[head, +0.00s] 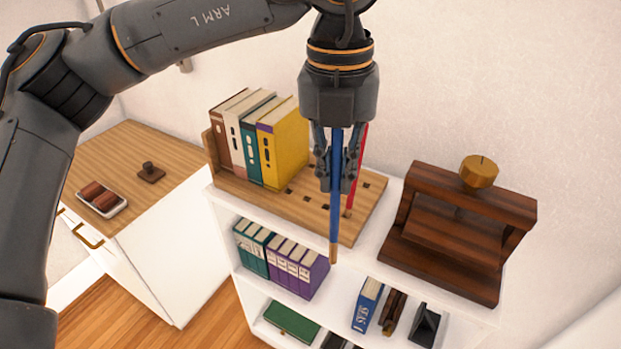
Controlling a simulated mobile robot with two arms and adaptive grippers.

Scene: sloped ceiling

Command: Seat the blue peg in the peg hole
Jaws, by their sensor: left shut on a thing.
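The blue peg (335,222) is long and thin with a bare wooden lower tip. My left gripper (337,182) is shut on it and points down, so the peg hangs about upright. In the head view the peg passes in front of the wooden peg board (243,186) and its tip overlaps the shelf's front. I cannot tell its exact height or whether it touches anything. The board has several dark rectangular holes; part of it is hidden behind the gripper. A red peg (349,212) stands upright at the board, just right of the blue peg. My right gripper is not in view.
Several books (284,146) stand on the board's left end. A wood-topped cabinet (116,150) stands at left.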

